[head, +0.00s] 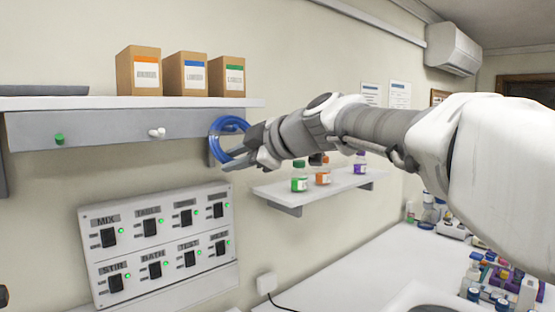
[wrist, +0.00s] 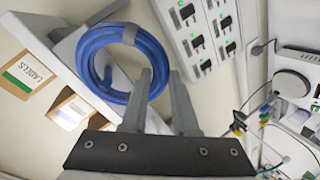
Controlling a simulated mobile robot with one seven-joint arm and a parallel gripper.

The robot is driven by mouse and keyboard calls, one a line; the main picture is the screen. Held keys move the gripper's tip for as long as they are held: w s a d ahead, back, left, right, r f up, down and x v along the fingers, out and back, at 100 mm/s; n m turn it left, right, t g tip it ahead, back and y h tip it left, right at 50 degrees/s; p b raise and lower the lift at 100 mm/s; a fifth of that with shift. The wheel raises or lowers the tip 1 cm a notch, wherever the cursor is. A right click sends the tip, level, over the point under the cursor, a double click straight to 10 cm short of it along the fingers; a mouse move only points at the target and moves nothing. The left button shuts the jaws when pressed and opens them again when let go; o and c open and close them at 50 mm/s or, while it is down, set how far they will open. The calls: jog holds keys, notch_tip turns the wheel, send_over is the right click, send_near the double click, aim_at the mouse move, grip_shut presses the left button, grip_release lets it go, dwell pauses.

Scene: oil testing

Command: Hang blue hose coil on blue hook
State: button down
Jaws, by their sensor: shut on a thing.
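The blue hose coil (head: 213,142) is at the right end of the grey rail under the upper shelf. My gripper (head: 230,162) is at the coil's lower right side, shut on it. In the wrist view the coil (wrist: 86,58) is a large upright loop with a grey band at its top, beside the left finger of my gripper (wrist: 162,82). A gap shows between the fingertips there. Whether the coil touches a hook cannot be told.
A green hook (head: 59,139) and a white hook (head: 157,132) stick out of the rail (head: 105,130). Boxes stand on the shelf (head: 110,103) above. A switch panel (head: 160,240) is below. A small shelf (head: 285,190) with bottles is under my arm.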

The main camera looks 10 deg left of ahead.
dwell(0.3)
jog(key=c, duration=0.6)
grip_release()
jog(key=shift+d, duration=0.1)
jog(key=b+v, duration=0.4)
jog(key=v, duration=1.3)
jog(key=s+d+f+m+h, duration=0.4)
jog(key=s+d+f+m, duration=0.1)
jog(key=f, duration=0.7)
jog(key=s+d+f+m+g+h, duration=0.1)
jog(key=s+d+f+m+h, duration=0.2)
jog(key=s+d+f+m, duration=0.3)
jog(key=s+d+f+m+g+h, duration=0.1)
jog(key=s+d+f+m+h, duration=0.3)
jog(key=f+m, duration=0.7)
notch_tip(320, 180, down, 8)
jog(key=s+d, duration=0.2)
jog(key=d, duration=0.1)
jog(key=shift+s+r+h, duration=0.25)
jog(key=shift+h, duration=0.05)
